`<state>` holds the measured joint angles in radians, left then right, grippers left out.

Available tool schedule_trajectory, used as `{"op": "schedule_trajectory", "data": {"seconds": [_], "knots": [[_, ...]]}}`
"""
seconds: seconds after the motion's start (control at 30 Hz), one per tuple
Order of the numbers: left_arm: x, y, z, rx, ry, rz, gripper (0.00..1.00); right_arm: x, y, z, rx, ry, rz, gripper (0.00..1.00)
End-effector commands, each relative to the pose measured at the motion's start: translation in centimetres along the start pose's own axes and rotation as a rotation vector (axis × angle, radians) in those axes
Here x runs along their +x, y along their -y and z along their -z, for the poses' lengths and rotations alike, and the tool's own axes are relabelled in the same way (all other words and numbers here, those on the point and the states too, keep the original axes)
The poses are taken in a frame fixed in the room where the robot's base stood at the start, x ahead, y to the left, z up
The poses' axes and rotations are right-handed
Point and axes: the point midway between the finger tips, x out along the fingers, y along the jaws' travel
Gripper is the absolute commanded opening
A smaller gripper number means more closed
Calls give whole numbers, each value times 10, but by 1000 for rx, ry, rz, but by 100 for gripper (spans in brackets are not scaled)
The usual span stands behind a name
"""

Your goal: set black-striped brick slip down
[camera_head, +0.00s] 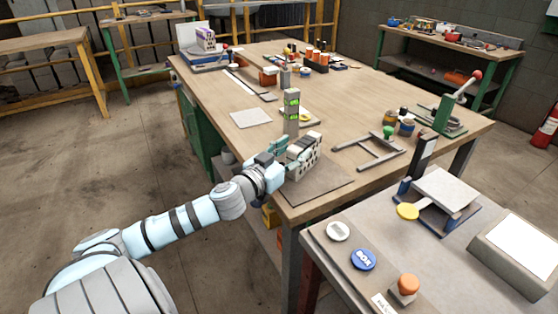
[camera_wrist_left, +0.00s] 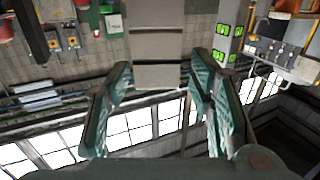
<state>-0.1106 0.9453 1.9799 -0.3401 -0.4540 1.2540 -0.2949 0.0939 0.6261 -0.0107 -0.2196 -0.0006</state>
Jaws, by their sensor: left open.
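My left gripper (camera_head: 283,150) reaches in over the near-left part of the big wooden table, beside a pale block with dark holes (camera_head: 305,160). In the left wrist view its teal fingers (camera_wrist_left: 160,110) are spread apart. A pale piece crossed by dark lines (camera_wrist_left: 157,45) stands ahead, between and beyond the fingers. It may be the black-striped brick slip; I cannot tell for sure. In the head view the gripper partly hides the block, and no separate slip is clear. My right gripper is not in view.
A grey post with green marks (camera_head: 291,112) rises just behind the gripper. A grey mat (camera_head: 318,188) lies under the block. A metal frame (camera_head: 368,151) lies to the right, and a pale flat sheet (camera_head: 251,118) lies to the left. The nearer bench has buttons (camera_head: 363,260).

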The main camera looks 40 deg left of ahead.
Motion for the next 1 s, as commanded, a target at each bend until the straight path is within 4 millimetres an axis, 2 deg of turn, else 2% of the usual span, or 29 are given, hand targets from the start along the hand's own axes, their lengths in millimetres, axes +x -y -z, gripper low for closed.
{"op": "schedule_trajectory", "data": {"seconds": [0.2,0.4,1.0], "knots": [[-38,-2,2,5,5,-8,49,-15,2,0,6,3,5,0],[-65,-1,3,-2,2,-5,49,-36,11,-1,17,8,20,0],[-68,-1,1,-7,-3,-5,49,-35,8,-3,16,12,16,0]]}}
